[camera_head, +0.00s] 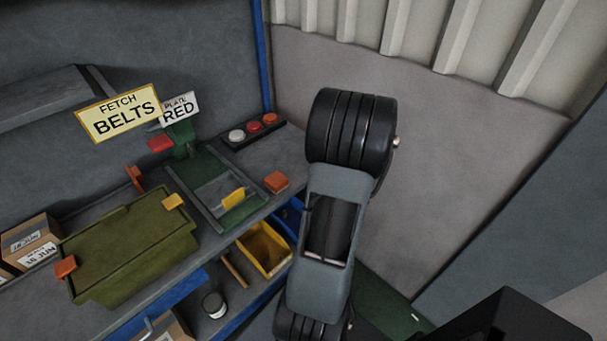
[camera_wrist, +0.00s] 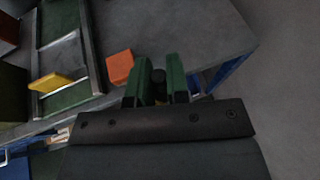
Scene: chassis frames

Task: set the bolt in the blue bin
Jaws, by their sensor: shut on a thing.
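In the wrist view my gripper (camera_wrist: 159,80) has two green fingers shut on a small dark piece with a round end, the bolt (camera_wrist: 158,76). Only that end shows; the rest of it is hidden. The gripper is near the front edge of the bench top, just right of an orange block (camera_wrist: 120,66). In the head view my arm hides the gripper and the bolt. A blue bin (camera_head: 291,214) shows in part on the lower shelf, right of a yellow bin, with my arm covering its right side.
The yellow bin (camera_head: 265,250) and a jar (camera_head: 214,305) stand on the lower shelf. The bench top holds the orange block (camera_head: 277,182), a green tray fixture (camera_head: 215,190), an olive crate (camera_head: 130,245) and a button box (camera_head: 253,134). A wall rises behind my arm.

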